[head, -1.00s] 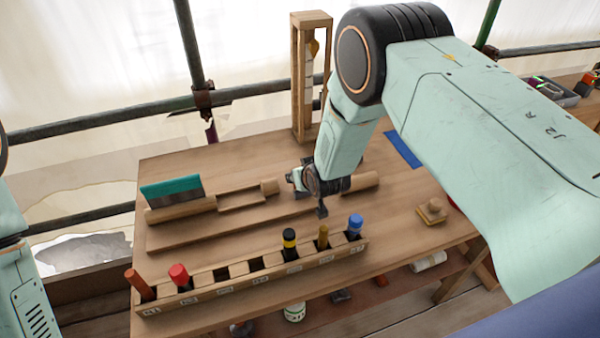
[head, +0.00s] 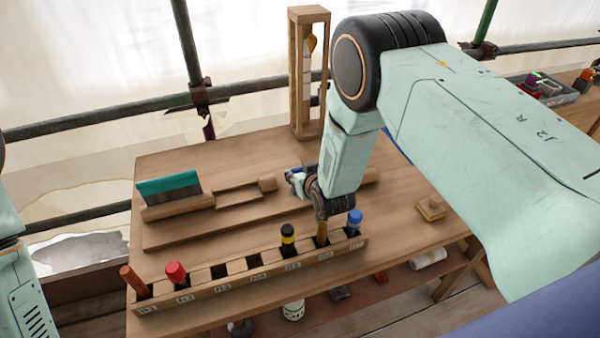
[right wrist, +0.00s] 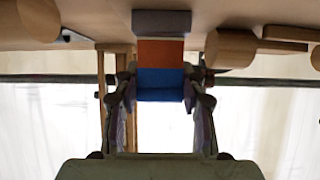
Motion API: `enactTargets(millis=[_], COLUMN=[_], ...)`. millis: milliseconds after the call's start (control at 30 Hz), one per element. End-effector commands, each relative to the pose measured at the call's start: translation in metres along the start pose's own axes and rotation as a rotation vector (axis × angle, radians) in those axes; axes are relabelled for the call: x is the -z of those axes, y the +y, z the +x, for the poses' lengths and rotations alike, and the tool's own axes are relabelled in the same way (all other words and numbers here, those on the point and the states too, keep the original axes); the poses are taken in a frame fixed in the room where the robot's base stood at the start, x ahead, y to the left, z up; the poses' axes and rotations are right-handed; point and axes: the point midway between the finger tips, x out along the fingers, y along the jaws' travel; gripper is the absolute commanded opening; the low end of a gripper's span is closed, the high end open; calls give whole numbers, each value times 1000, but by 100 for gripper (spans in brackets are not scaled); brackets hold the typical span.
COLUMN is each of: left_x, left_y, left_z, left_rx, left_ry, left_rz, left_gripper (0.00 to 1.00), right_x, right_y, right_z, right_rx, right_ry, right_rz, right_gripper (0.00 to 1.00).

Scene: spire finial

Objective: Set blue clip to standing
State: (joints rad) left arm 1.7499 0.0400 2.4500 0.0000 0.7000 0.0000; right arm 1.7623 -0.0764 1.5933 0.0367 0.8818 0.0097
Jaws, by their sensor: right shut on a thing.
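The blue clip (right wrist: 160,80) is between the two fingertips of my right gripper (right wrist: 160,97) in the right wrist view. It shows a blue part near the fingers, then an orange part and a grey end against the wooden surface at the top of that picture. In the head view my right gripper (head: 302,182) is over the middle of the bench, shut on the clip. Only a small blue bit of the clip (head: 294,171) shows there; the rest is hidden. Whether the grey end touches the wood I cannot tell. My left gripper is out of view.
A slotted wooden rack (head: 215,289) holds several coloured pegs along the bench's front edge. A teal-topped scraper (head: 168,187) and wooden cradle parts (head: 238,195) are to the left. A tall wooden frame (head: 297,75) stands behind. A small wooden block (head: 431,208) is at right.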

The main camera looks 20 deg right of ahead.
Motion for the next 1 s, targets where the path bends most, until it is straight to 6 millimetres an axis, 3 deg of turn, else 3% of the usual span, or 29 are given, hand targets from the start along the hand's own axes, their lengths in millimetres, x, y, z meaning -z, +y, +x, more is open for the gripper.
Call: enactTargets(millis=[300,667,1000], left_x=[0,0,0], left_y=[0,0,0], left_z=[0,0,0], left_rx=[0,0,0], left_ry=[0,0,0], left_rz=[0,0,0], left_gripper=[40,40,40], right_x=[-1,4,52], right_y=[0,0,0], right_z=[0,-1,-29], right_rx=[0,0,0], right_ry=[-2,0,3], right_rz=[0,0,-1], right_gripper=[65,65,65])
